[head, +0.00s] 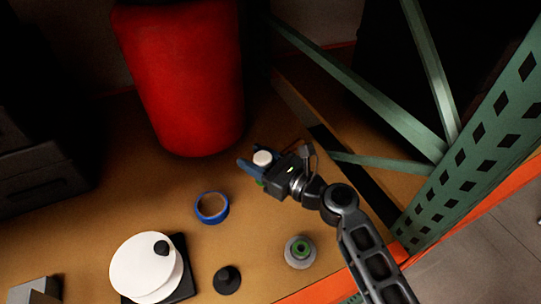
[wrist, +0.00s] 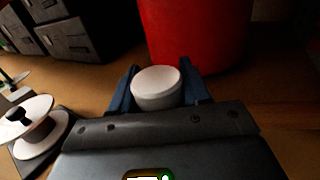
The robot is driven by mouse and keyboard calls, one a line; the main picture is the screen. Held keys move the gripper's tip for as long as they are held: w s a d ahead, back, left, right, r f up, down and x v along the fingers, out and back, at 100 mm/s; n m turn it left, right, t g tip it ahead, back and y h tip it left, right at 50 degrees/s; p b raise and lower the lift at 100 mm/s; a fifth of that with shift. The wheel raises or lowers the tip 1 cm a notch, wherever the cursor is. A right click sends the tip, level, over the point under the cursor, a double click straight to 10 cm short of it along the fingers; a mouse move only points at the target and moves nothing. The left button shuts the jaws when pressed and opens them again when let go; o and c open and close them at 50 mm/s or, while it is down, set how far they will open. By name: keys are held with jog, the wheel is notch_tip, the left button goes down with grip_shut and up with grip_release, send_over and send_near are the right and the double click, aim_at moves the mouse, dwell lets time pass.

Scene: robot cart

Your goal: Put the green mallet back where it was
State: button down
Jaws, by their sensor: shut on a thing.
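My gripper (head: 256,168) is at the middle of the head view, above the brown shelf surface, in front of the red cylinder. Its two blue fingers are shut on a piece with a round white end, which I take to be the green mallet (head: 262,157). A little green shows just below the fingers in the head view. In the wrist view the white end (wrist: 157,86) sits upright between the fingers. The rest of the mallet is hidden by my gripper, and I cannot tell whether it touches the shelf.
A large red cylinder (head: 185,75) stands behind. A blue tape ring (head: 203,217), a white spool (head: 140,268), a black knobbed piece (head: 227,281) and a grey ring with a green centre (head: 290,254) lie nearer. A green rack post (head: 470,150) stands right.

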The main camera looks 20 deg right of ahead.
jog(key=f+b, duration=0.7)
jog(key=shift+a, duration=0.2)
jog(key=shift+f+y+b, duration=0.3)
jog(key=shift+f+b, duration=0.15)
jog(key=shift+f, duration=0.05)
dwell(0.7)
jog(key=shift+c, duration=2.3)
grip_release()
jog(key=shift+s, duration=0.1)
